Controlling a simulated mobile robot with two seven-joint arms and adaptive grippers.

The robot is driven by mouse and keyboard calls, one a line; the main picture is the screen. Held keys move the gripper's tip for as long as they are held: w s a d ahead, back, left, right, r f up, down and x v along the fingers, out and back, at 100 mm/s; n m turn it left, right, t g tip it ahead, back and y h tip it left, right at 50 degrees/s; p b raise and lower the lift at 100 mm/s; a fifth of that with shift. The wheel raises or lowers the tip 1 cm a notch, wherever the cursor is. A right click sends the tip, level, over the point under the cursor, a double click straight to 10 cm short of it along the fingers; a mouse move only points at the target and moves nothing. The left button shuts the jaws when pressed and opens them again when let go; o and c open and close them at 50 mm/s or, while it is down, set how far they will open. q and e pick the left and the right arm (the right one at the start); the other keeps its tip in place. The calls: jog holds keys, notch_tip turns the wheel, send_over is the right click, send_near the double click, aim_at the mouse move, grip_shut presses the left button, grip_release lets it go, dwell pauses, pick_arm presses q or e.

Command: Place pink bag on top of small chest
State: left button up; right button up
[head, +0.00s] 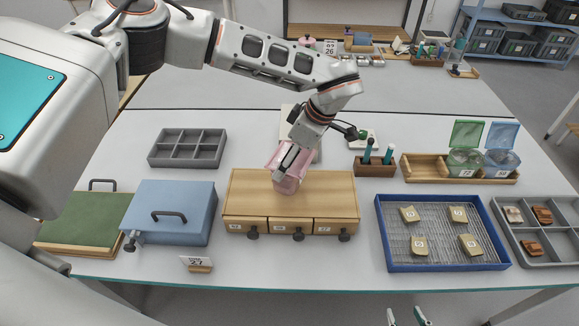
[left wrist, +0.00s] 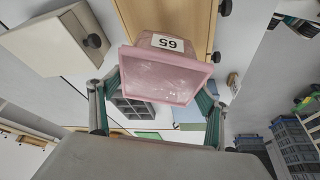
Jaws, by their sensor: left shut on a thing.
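The pink bag (head: 287,182) is at the back middle of the small wooden chest (head: 328,190), over its top. I cannot tell whether its base touches the chest. My left gripper (head: 286,163) reaches down from above and is shut on the bag, partly hiding it. In the left wrist view the bag (left wrist: 165,75) sits between the two fingers (left wrist: 155,110), with a label reading 65. The chest has three drawers with dark knobs along its front. My right gripper (head: 407,317) shows only its fingertips at the bottom edge, apart and empty.
A blue box (head: 172,205) with a handle stands left of the chest. A blue-rimmed tray (head: 440,262) of sherds lies to the right. Behind are a grey divided tray (head: 188,148), a pen holder (head: 375,167) and a wooden rack (head: 425,170). A number card (head: 196,263) stands in front.

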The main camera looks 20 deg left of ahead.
pick_arm(q)
notch_tip(320, 180, down, 4)
jog(key=shift+r, duration=0.15)
dwell(0.3)
jog(key=o, duration=1.4)
jog(key=shift+f, duration=0.2)
jog(key=shift+r, duration=0.1)
jog(key=shift+r, duration=0.3)
jog(key=b+v, duration=0.1)
jog(key=v, duration=1)
jog(key=shift+d+r, duration=0.15)
jog(key=shift+r, duration=0.15)
